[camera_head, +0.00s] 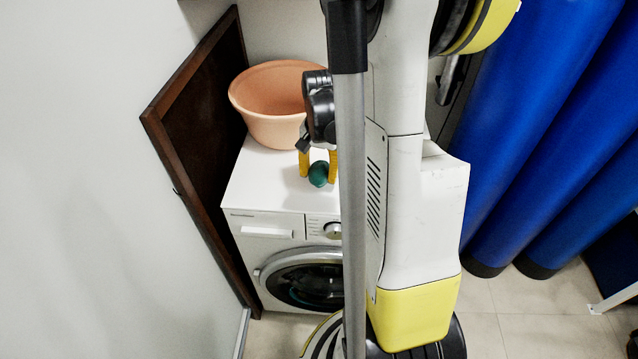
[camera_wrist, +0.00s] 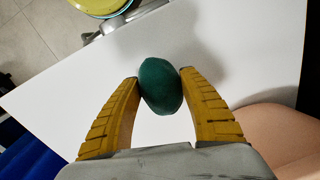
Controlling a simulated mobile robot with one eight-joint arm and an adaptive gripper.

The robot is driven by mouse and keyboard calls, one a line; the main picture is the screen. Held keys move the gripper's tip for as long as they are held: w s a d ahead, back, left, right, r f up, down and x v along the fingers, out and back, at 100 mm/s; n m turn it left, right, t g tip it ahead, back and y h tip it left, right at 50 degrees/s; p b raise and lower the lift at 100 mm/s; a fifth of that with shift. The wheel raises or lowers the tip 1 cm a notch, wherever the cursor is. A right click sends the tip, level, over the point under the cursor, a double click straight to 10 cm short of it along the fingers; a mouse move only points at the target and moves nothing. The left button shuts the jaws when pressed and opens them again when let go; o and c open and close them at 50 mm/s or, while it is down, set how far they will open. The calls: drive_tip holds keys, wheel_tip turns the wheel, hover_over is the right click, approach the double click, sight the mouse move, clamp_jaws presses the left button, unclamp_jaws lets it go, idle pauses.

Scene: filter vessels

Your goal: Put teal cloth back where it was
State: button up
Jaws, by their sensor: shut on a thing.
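The teal cloth (camera_head: 318,174) is a rounded, dark teal bundle over the white top of the washing machine (camera_head: 262,185). It also shows in the wrist view (camera_wrist: 160,86), between the yellow fingertips. My gripper (camera_head: 318,172) points down with its yellow fingers on either side of the cloth. In the wrist view my gripper (camera_wrist: 161,84) is shut on the cloth, with a fingertip against each side. I cannot tell whether the cloth touches the white top or hangs just above it.
A peach basin (camera_head: 262,108) stands on the machine behind my gripper; its side shows at lower right in the wrist view (camera_wrist: 275,135). A dark wooden panel (camera_head: 205,130) stands left of the machine. Tall blue cylinders (camera_head: 545,130) stand at right. The white top around the cloth is clear.

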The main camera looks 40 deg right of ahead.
sight(320, 169)
drive_tip(key=shift+f+b, duration=0.6)
drive_tip(key=shift+f, duration=1)
drive_tip(key=shift+f, duration=0.15)
drive_tip(key=o, duration=1.1)
wheel_tip(320, 169, up, 12)
drive_tip(key=p, duration=0.4)
drive_tip(key=shift+s+d+p, duration=0.1)
drive_tip(key=shift+p, duration=0.3)
drive_tip(key=s+a+r+n+t, duration=0.1)
drive_tip(key=a+r+n+t, duration=0.1)
drive_tip(key=a, duration=0.6)
drive_tip(key=s+a+r+n+t, duration=0.2)
drive_tip(key=a+r+n, duration=0.3)
drive_tip(key=a, duration=0.3)
drive_tip(key=s+a+r+n+t, duration=0.2)
drive_tip(key=a+n, duration=0.3)
drive_tip(key=a, duration=0.4)
drive_tip(key=shift+s+r+t, duration=0.15)
drive_tip(key=shift+r+t, duration=0.35)
drive_tip(key=shift+r, duration=0.15)
